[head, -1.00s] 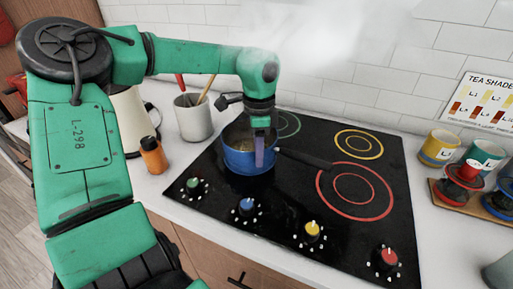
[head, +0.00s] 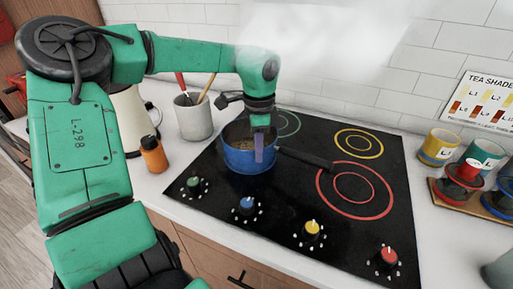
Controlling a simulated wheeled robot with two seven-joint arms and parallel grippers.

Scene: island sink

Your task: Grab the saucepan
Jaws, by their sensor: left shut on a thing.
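The blue saucepan (head: 246,160) sits on the left part of the black cooktop (head: 290,205), with its dark handle (head: 304,158) pointing right. Something brownish shows inside it. My left gripper (head: 259,148) reaches down over the pan's right side, fingers pointing down. It is shut on the saucepan's rim. The far finger is mostly hidden by the near finger and the pan. My right gripper is out of view.
Cups and a wooden tray (head: 468,202) stand at the right. Coloured knobs line the cooktop's front. Steam hangs near the wall.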

